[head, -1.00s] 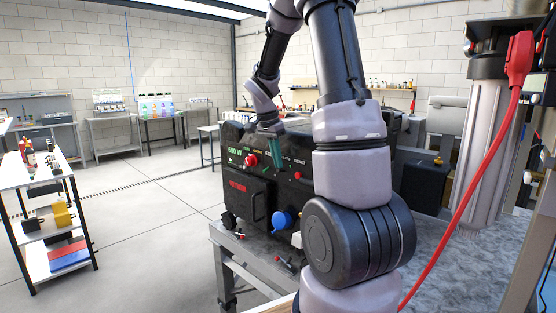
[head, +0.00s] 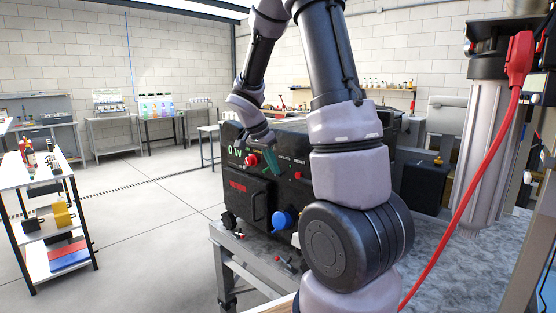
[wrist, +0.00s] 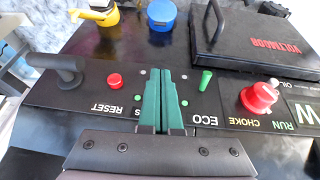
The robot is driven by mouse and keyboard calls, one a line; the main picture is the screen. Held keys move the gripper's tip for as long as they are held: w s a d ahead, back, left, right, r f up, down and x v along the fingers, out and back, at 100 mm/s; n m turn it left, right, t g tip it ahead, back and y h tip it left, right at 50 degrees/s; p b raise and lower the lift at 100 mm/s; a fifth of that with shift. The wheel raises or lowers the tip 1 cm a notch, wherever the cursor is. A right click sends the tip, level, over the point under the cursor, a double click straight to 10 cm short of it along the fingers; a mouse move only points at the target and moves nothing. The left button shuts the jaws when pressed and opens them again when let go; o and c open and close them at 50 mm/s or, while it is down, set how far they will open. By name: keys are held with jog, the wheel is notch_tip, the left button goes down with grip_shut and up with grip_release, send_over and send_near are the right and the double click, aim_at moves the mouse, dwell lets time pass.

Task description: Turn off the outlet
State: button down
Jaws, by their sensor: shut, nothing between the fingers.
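A black generator (head: 299,198) stands on the bench. Its display (head: 235,152) reads 0 W. My gripper (head: 271,164) is over its control panel, with teal fingers closed together and empty. In the wrist view, the panel appears upside down. The shut fingers (wrist: 164,92) lie between the red RESET button (wrist: 114,81) and the green ECO switch (wrist: 205,80). They cover most of the OUTLETS label and whatever control is there, so the outlet switch is hidden. Small grey and green dots show beside them. I cannot tell whether the fingers touch the panel.
A red knob (wrist: 258,97) sits by the CHOKE and RUN labels. A blue cap (wrist: 162,15), a yellow part (wrist: 96,14) and a black handle (wrist: 68,75) stick out of the generator. A red cable (head: 462,190) hangs at right.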

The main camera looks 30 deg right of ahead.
jog(key=shift+r, duration=0.1)
jog(key=shift+r, duration=0.7)
